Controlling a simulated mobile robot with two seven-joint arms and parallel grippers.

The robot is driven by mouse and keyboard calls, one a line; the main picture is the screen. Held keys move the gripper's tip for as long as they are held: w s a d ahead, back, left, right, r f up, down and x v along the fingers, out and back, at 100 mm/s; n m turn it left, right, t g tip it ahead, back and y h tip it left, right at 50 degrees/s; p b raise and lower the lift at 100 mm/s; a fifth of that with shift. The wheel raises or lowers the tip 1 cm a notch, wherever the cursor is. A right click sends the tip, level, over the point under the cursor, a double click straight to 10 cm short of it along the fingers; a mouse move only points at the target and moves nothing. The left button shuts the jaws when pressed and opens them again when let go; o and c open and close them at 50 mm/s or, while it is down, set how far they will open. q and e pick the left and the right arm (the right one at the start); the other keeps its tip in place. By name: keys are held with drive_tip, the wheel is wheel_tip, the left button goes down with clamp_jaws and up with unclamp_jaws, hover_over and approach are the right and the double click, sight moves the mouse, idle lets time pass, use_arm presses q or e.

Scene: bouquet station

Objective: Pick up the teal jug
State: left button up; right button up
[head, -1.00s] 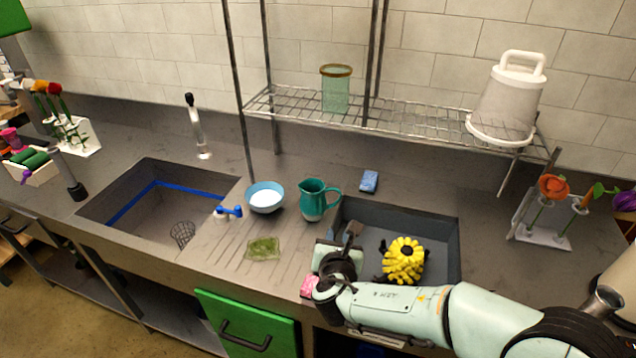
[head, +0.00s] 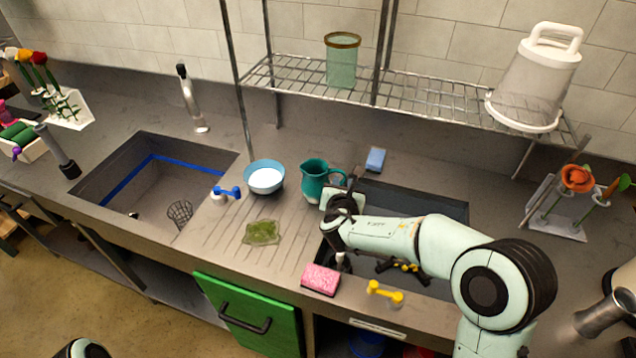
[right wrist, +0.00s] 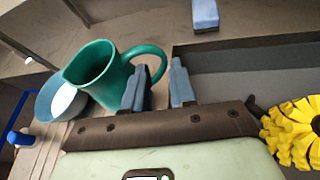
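The teal jug (head: 315,181) stands upright on the grey counter, between a blue bowl and the right-hand sink. Its handle points right. My right gripper (head: 346,187) is at the handle side of the jug. In the right wrist view the jug (right wrist: 98,72) is left of centre, and the open fingers of my right gripper (right wrist: 161,68) straddle the outer part of its handle (right wrist: 152,50). A gap shows between the fingers; I cannot tell whether either touches the handle. My left gripper is not in view.
The blue bowl (head: 264,178) is just left of the jug, a blue sponge (head: 375,159) behind right. A green scrubber (head: 262,232) and pink sponge (head: 320,280) lie in front. A wire shelf (head: 430,101) with a glass vase (head: 342,62) overhangs the back. My right arm covers part of the right sink.

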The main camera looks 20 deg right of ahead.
sight(344, 178)
drive_tip(key=p+x, duration=0.1)
drive_tip(key=x, duration=0.4)
drive_tip(key=shift+d, duration=0.15)
clamp_jaws()
drive_tip(key=shift+r, duration=0.15)
